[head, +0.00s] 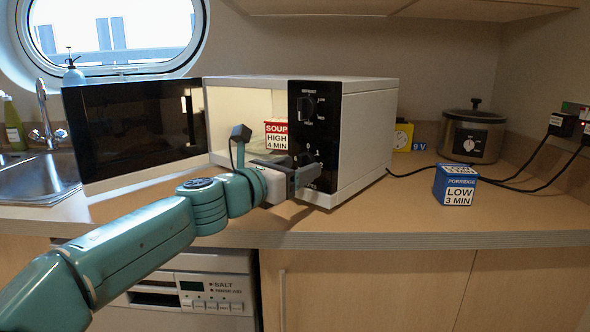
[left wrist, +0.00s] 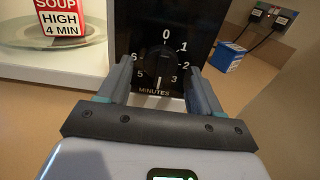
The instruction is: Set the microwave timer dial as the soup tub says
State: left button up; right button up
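The microwave (head: 368,135) stands on the counter with its door (head: 135,128) swung open to the left. The red and white soup tub (head: 277,136) stands inside and reads "HIGH 4 MIN"; it also shows in the left wrist view (left wrist: 62,27). The black timer dial (left wrist: 160,65) is marked in minutes. A white mark at its lower edge lies between 3 and 5; I cannot read a 4 there. My left gripper (left wrist: 159,68) is open, its fingers either side of the dial with a visible gap. My right gripper is out of view.
The upper dial (head: 307,105) sits higher on the black panel. A blue porridge tub (head: 455,186) reading "LOW 3 MIN", a slow cooker (head: 472,135) and a yellow timer (head: 403,137) stand to the right. Black cables cross the counter (head: 400,215), whose front is clear.

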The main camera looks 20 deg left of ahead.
pick_arm(q)
jog(key=v, duration=1.6)
jog(key=shift+s, duration=0.2)
jog(key=shift+f+b, duration=0.1)
jog(key=shift+b, duration=0.2)
